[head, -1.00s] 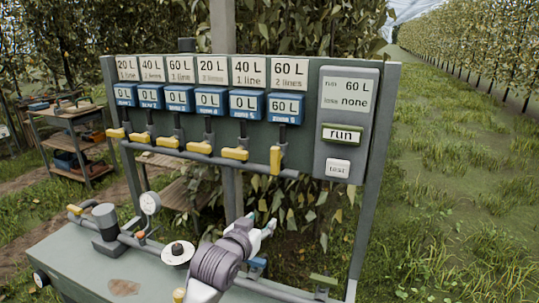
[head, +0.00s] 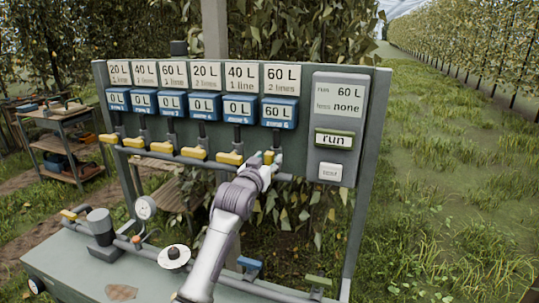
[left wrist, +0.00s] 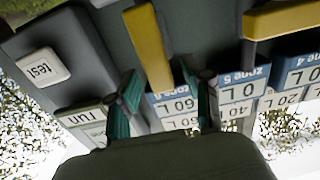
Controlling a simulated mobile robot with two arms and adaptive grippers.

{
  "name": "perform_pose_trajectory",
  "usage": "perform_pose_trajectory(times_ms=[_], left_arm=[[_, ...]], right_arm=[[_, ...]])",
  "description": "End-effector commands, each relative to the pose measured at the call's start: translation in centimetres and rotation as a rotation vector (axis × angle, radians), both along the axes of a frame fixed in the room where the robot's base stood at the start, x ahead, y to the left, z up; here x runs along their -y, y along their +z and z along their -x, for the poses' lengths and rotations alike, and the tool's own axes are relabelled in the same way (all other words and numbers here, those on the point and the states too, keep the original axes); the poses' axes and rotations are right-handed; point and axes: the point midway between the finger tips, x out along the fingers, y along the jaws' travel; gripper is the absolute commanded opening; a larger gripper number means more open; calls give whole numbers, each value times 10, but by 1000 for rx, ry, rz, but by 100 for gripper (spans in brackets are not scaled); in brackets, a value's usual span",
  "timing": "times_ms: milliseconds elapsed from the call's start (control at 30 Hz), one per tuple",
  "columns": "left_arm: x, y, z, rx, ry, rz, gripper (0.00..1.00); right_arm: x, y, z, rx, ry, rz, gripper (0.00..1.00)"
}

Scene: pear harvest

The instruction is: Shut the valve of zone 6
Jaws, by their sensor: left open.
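The zone 6 valve has a yellow handle (head: 268,156), mostly hidden behind my left gripper (head: 264,170) in the head view. In the left wrist view, which is upside down, the yellow handle (left wrist: 149,45) stands lengthwise, across the line of the zone 5 handle (left wrist: 285,20). My left gripper (left wrist: 165,100) is open, with its teal fingertips on either side of the handle's end; I cannot tell whether they touch it. The blue zone 6 meter (head: 278,113) reads 60 L, under a card (head: 289,77) saying 60 L, 2 lines.
Several other yellow handles, such as the zone 5 one (head: 230,158), lie sideways along the grey pipe, their meters at 0 L. A control box (head: 335,125) at right reads 60 L and none, above a run button (head: 333,139). Below is a bench (head: 65,265) with pipework.

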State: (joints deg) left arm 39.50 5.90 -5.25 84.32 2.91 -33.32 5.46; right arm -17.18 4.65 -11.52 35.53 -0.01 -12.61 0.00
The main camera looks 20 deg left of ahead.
Motion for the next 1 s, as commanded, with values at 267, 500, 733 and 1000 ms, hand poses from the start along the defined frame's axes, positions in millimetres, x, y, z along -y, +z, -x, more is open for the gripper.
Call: perform_pose_trajectory(times_ms=[267, 500, 733, 1000], left_arm=[[1, 0, -17, -1, 0, 0, 50], [1, 0, -17, 0, -1, 0, 50], [1, -1, -17, 0, 0, 0, 13], [1, -1, -17, -1, 0, -3, 0]], right_arm=[[1, 4, 0, -1, 0, 1, 40], [1, 4, 0, -1, -1, 1, 40], [1, 4, 0, -1, -1, 1, 40], [0, 4, 0, -1, -2, 1, 40]])
